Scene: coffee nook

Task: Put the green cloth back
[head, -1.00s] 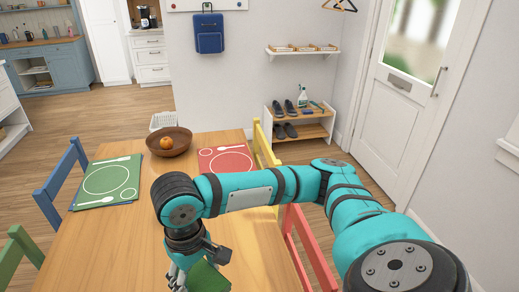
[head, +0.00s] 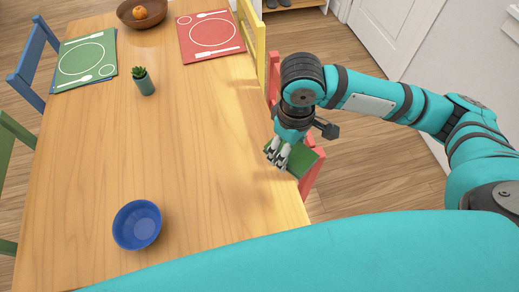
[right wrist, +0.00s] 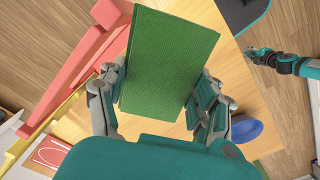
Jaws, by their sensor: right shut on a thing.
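The green cloth (head: 305,161) is a flat rectangle in my right gripper (head: 278,154), by the table's right edge and in front of the red chair. In the right wrist view the cloth (right wrist: 170,62) stands between the two fingers of that gripper (right wrist: 160,105), which are shut on it. The cloth hides part of the table behind it. My left gripper (right wrist: 256,57) shows small at the right of the right wrist view, away from the cloth; its fingers are too small to read.
The wooden table (head: 200,135) holds a blue bowl (head: 137,225), a small potted plant (head: 143,82), a green placemat (head: 84,60), a red placemat (head: 211,33) and a brown bowl (head: 142,14) with an orange. The table's middle is clear. A red chair (head: 313,178) stands at the right edge.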

